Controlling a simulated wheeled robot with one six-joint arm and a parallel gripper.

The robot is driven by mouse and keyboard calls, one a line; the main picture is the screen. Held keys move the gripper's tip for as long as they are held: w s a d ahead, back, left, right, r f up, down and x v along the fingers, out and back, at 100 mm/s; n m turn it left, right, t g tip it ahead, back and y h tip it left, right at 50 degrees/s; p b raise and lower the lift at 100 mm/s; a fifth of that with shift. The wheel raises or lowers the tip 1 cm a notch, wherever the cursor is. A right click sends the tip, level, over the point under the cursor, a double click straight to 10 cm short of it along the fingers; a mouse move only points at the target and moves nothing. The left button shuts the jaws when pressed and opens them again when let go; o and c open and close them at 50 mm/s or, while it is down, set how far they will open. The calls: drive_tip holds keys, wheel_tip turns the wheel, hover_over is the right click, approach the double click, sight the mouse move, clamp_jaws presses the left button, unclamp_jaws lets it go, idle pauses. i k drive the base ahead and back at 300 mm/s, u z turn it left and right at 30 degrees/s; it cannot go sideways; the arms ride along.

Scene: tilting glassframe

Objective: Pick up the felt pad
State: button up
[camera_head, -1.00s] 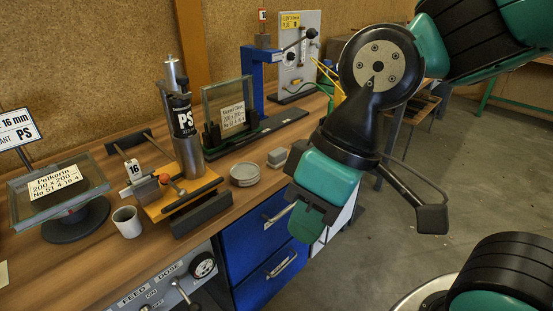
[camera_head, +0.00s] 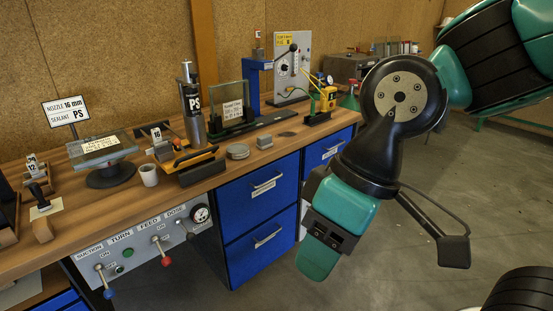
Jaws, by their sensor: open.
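No item is clearly recognisable as the felt pad. Candidates on the bench are a low grey round stack (camera_head: 237,151), a small grey block (camera_head: 264,142) to its right, and a flat dark disc (camera_head: 286,133) further right. My gripper (camera_head: 322,257) hangs in front of the bench's blue drawers, over the floor side, with its teal fingers pointing down. It is open, holds nothing visible, and is apart from all these items. The gap between its fingers is mostly hidden by the viewing angle.
The wooden bench (camera_head: 225,167) holds a sealant cartridge stand (camera_head: 193,110), a glass pane in a holder (camera_head: 232,102), a white cup (camera_head: 148,175) and a round turntable with a glass unit (camera_head: 105,150). A lever panel (camera_head: 150,243) fronts the bench. Grey floor at right is open.

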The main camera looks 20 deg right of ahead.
sight(264, 142)
drive_tip(key=u, duration=0.95)
drive_tip(key=k, duration=0.1)
drive_tip(key=z, duration=1.75)
drive_tip(key=i, duration=1.45)
drive_tip(key=u, duration=1.2)
drive_tip(key=i, duration=0.4)
drive_tip(key=u, duration=0.25)
